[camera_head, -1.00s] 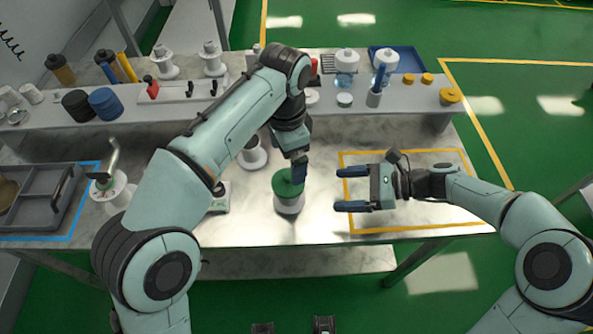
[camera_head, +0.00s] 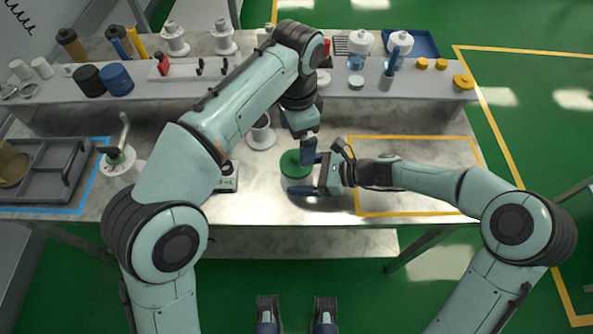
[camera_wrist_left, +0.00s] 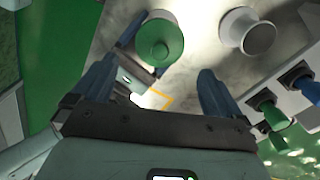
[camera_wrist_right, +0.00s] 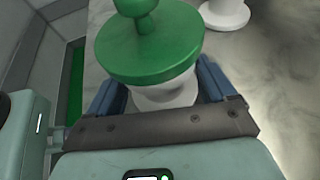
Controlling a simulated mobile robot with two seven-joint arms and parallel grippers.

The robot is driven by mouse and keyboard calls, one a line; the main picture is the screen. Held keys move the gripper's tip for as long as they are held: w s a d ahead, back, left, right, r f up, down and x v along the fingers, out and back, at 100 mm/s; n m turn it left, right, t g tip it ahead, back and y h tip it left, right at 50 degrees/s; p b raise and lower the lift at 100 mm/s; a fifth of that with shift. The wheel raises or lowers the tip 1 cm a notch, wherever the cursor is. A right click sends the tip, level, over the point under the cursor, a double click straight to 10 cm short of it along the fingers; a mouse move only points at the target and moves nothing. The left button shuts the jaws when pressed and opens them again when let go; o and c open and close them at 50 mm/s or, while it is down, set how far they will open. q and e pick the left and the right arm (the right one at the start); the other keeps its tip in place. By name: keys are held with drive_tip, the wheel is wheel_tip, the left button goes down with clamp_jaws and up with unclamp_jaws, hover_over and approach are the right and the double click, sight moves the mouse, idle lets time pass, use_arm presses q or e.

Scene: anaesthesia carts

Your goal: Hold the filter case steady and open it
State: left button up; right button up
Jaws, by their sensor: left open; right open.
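The filter case (camera_head: 296,172) stands upright on the marble table, a pale body under a green lid with a knob. In the right wrist view the green lid (camera_wrist_right: 150,48) is large and near. My right gripper (camera_head: 308,174) comes in from the right with its open fingers on either side of the pale body (camera_wrist_right: 163,96), below the lid; whether they touch it I cannot tell. My left gripper (camera_head: 306,144) is open and points down above the case. The left wrist view shows the lid (camera_wrist_left: 160,45) beyond its fingers, nearer the left one.
A white stand (camera_head: 261,134) is close behind the case, and a small device (camera_head: 228,178) lies to its left. A grey tray (camera_head: 40,180) is at far left. A raised shelf (camera_head: 330,112) with bottles runs along the back.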

sight(297, 156)
clamp_jaws()
use_arm(q)
wheel_tip(297, 156, up, 2)
drive_tip(key=m, duration=0.6)
wheel_tip(297, 156, down, 10)
drive_tip(key=m, duration=0.7)
drive_tip(key=shift+s+r, duration=0.1)
drive_tip(key=shift+s, duration=0.05)
